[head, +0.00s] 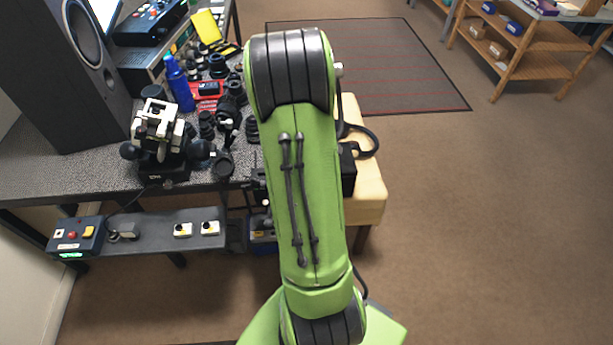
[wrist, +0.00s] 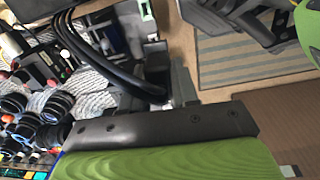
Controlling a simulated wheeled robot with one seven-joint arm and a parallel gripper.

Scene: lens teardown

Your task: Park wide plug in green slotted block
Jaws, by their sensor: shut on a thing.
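My green arm hides most of my gripper in the head view; a black part of it shows beside the arm. In the wrist view, my gripper (wrist: 170,82) shows as dark and grey parts beyond a dark screwed plate. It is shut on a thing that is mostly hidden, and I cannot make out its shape. A small pale green piece with a notch (wrist: 146,10) shows at the top of the wrist view; I cannot tell for sure that it is the green slotted block. I cannot clearly see the wide plug in either view.
A dark bench (head: 60,178) at left holds a tall speaker (head: 70,70), a blue bottle (head: 180,86), a white-and-black fixture (head: 158,130) and many black lens parts. A lower shelf (head: 150,228) carries a control box (head: 78,236). The floor (head: 480,230) at right is clear.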

